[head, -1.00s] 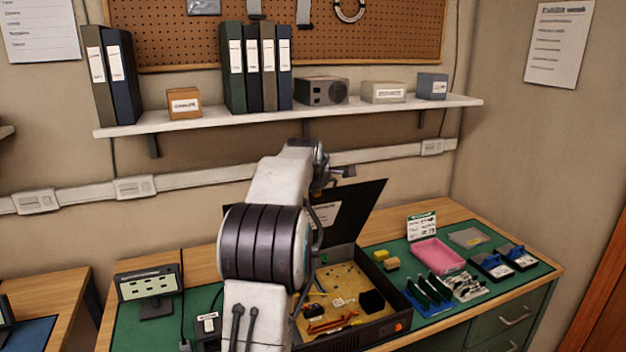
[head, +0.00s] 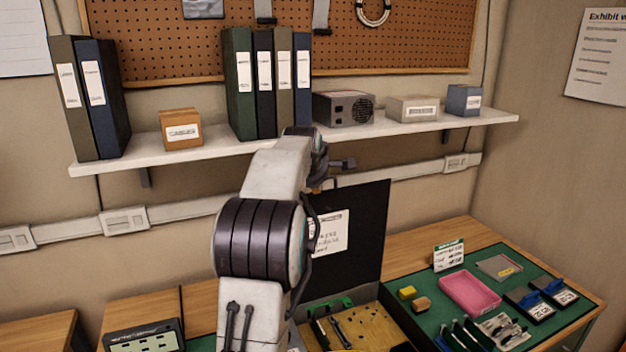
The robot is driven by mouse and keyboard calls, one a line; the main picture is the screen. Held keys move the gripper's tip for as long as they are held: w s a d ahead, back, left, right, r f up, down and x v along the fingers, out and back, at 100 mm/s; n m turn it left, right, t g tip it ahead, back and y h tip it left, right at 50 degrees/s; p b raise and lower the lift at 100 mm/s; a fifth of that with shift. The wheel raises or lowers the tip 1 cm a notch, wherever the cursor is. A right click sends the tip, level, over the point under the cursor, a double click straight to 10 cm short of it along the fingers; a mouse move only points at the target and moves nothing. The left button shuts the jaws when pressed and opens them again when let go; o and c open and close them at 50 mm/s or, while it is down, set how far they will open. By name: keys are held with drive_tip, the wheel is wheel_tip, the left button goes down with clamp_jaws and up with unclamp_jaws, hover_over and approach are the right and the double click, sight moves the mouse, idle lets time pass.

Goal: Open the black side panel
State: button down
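The black side panel (head: 366,225) stands raised, near upright, at the back of the open computer case (head: 397,311). A white label (head: 329,232) is on its face, partly behind my arm. Inside the case a gold-coloured board (head: 376,328) with small parts shows; the front of the case is cut off by the lower edge. My gripper (head: 343,165) is at the panel's top edge, above its left part. The fingers are small and partly hidden by my wrist, so I cannot tell if they are open or touching the panel.
A shelf (head: 390,130) with binders and boxes runs behind and above my arm. Right of the case, a pink tray (head: 469,292), a sign card (head: 448,256), small yellow blocks (head: 407,293) and several parts lie on the green mat. A small display (head: 146,338) is at lower left.

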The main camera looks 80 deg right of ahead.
drive_tip(key=shift+d+f, duration=0.15)
drive_tip(key=shift+f, duration=0.05)
drive_tip(key=c, duration=1.2)
unclamp_jaws()
drive_tip(key=shift+r, duration=0.1)
drive_tip(key=shift+a+r, duration=0.35)
drive_tip(key=shift+r, duration=0.05)
drive_tip(key=v, duration=1.1)
drive_tip(key=shift+s, duration=0.1)
drive_tip(key=shift+f, duration=0.1)
